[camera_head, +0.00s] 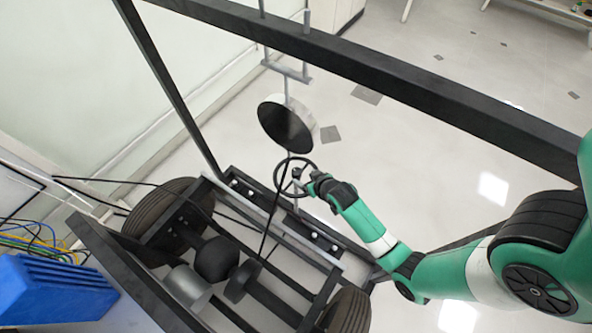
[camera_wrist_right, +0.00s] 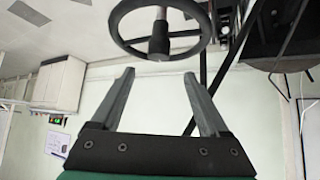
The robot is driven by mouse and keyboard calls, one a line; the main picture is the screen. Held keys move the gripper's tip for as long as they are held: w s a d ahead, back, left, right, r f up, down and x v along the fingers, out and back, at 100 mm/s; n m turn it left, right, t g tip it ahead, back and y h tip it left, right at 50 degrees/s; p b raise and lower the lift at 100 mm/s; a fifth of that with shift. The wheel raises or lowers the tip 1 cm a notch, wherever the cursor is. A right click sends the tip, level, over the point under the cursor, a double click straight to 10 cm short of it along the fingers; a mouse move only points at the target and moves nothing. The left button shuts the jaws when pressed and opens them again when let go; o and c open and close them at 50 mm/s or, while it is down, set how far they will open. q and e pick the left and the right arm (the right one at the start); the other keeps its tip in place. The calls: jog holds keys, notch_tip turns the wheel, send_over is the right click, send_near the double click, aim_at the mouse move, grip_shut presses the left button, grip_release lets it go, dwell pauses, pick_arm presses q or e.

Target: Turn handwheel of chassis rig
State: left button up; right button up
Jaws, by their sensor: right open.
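The chassis rig is a dark frame (camera_head: 283,222) with tyres, seen in the head view. Its dark round handwheel (camera_head: 277,181) stands upright near the middle, behind the frame's rear bar. My right gripper (camera_head: 302,179) is at the right side of the wheel, partly hidden behind my own wrist. In the right wrist view the handwheel (camera_wrist_right: 118,38) with its hub is at the top, ahead of the fingertips. My right gripper (camera_wrist_right: 158,76) is open there, with nothing between its two fingers. Whether a finger touches the rim cannot be told. My left gripper is out of view.
A black beam (camera_head: 400,80) crosses the upper part, with a slanting post at left. A blue box (camera_head: 50,288) and cables are at lower left. Open floor (camera_head: 440,150) lies to the right.

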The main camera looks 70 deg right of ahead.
aim_at(297, 171)
jog(key=b+x, duration=0.4)
jog(key=x, duration=0.5)
jog(key=shift+d+b, duration=0.15)
jog(key=shift+b, duration=0.15)
jog(key=shift+w+d+f, duration=0.25)
jog(key=shift+w+d, duration=0.05)
grip_shut()
dwell(0.5)
